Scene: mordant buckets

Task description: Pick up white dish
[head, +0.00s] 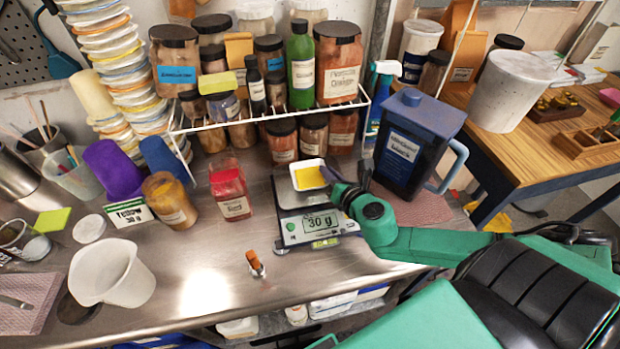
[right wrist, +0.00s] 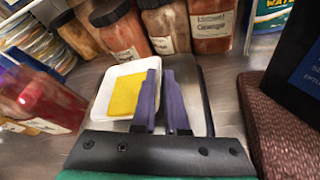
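The white dish (head: 308,175) is a small square tray with yellow powder in it. It is at the back of the digital scale (head: 317,217), whose display reads 30 g; whether it touches the pan is unclear. My right gripper (head: 331,174) comes in from the right at the dish's right side. In the right wrist view, its two purple fingers (right wrist: 162,72) are close together at the right rim of the dish (right wrist: 119,92), one inside and one outside, and look shut on it. My left gripper is not in view.
A red-lidded jar (head: 230,188) stands left of the scale, and a blue pitcher (head: 408,140) stands right of it. A wire rack (head: 270,118) with several jars is behind. An orange-capped vial (head: 255,264) stands in front. The steel bench front is mostly clear.

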